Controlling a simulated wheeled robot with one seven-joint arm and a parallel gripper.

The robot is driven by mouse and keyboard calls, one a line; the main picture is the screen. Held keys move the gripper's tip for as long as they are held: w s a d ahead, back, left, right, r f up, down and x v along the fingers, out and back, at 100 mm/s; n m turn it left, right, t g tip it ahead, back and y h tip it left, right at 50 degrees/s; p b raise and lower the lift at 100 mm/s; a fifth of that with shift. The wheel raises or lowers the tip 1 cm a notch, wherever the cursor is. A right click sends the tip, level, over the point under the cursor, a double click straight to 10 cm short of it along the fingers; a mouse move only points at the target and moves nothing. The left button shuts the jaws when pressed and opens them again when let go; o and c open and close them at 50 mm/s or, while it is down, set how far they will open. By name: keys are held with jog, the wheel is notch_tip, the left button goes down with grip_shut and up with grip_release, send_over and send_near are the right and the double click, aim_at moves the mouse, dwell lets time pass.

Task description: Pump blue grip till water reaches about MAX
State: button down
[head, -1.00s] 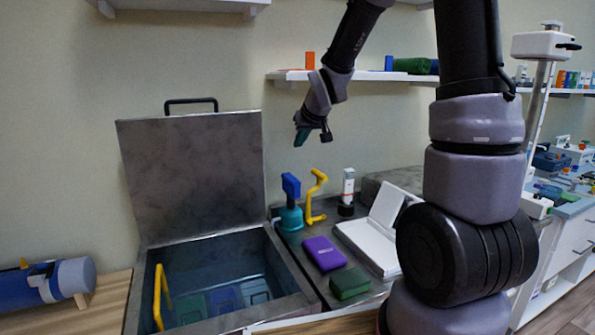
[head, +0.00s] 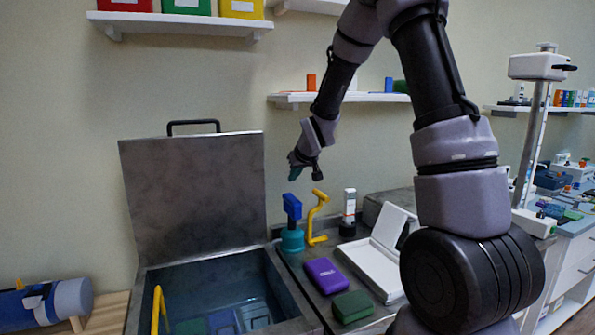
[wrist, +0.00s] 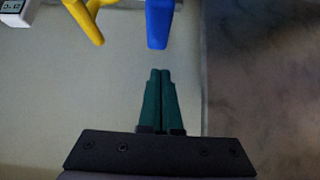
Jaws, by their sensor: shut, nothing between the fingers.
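The blue grip (head: 292,206) tops a teal pump body (head: 292,240) beside the open metal tank (head: 300,305). The grip also shows in the wrist view (wrist: 159,24), just beyond my fingertips and apart from them. My gripper (head: 295,177) is above the blue grip in the head view, its green fingers shut and empty. It also shows in the wrist view (wrist: 160,73). Inside the tank I see bluish water with blurred coloured shapes under it. The MAX mark and the exact water level cannot be made out.
A yellow crank-shaped handle (head: 316,219) stands right of the pump. The raised tank lid (head: 195,198) stands left; a shelf (head: 340,98) hangs above.

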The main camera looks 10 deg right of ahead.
aim_at(289, 197)
jog(key=f, duration=0.1)
jog(key=w+f, duration=0.1)
jog(key=f, duration=0.1)
jog(key=w+f, duration=0.1)
jog(key=f, duration=0.1)
jog(key=shift+a+f, duration=0.1)
jog(key=shift+a, duration=0.1)
jog(key=shift+f, duration=0.45)
notch_tip(289, 197, down, 6)
jog(key=shift+s+r, duration=0.1)
jog(key=shift+r, duration=0.1)
jog(key=r, duration=0.4)
jog(key=shift+w+r, duration=0.2)
jog(key=v, duration=1)
jog(key=shift+s+f, duration=0.1)
